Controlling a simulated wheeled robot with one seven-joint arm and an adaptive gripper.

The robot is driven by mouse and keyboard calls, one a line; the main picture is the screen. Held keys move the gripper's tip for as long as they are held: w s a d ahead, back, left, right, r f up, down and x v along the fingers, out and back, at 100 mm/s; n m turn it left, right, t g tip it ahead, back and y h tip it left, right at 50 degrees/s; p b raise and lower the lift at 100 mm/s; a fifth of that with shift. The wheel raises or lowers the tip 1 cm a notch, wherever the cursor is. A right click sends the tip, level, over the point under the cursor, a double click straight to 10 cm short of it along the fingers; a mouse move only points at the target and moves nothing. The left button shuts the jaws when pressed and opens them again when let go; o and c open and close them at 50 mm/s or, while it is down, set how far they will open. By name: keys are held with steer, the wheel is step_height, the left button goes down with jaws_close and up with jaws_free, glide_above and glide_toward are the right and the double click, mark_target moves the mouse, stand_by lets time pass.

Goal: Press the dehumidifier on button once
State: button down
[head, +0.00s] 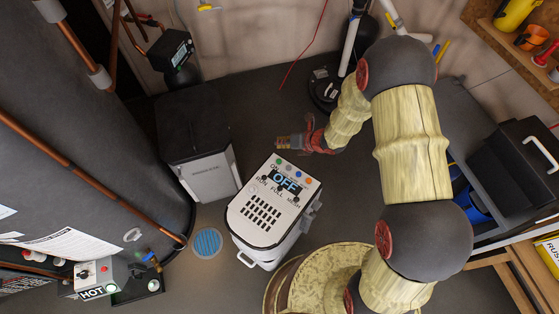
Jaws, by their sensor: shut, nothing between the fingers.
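The dehumidifier (268,208) is a white box with a dark vent grid on top, in the middle of the head view. Its display (285,181) reads OFF. A row of small coloured buttons lies along its far edge, with a green button (279,161) at the left end and an orange one (308,181) at the right end. Small lettering that looks like ON is beside the green button. My gripper (279,142) is shut and empty, pointing left, just beyond the green button in the picture. Its height above the panel is hard to tell.
A grey-white bin-like box (205,160) stands left of the dehumidifier. A large dark tank (75,150) with copper pipes fills the left side. A round blue floor grate (207,243) lies nearby. A dark toolbox (515,165) is at the right.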

steer(key=shift+f, duration=0.15)
steer(key=b, duration=0.5)
glide_above(281, 160)
step_height(281, 160, down, 8)
steer(key=shift+a+r, duration=0.1)
steer(key=shift+r, duration=0.1)
steer(key=shift+f+b, duration=0.45)
steer(key=shift+f, duration=0.05)
stand_by(1.0)
steer(key=shift+f+b, duration=0.4)
steer(key=shift+b, duration=0.2)
steer(key=shift+f+b, duration=0.5)
stand_by(0.6)
steer(key=shift+r, duration=0.1)
steer(key=shift+r+p, duration=0.5)
steer(key=shift+r, duration=0.35)
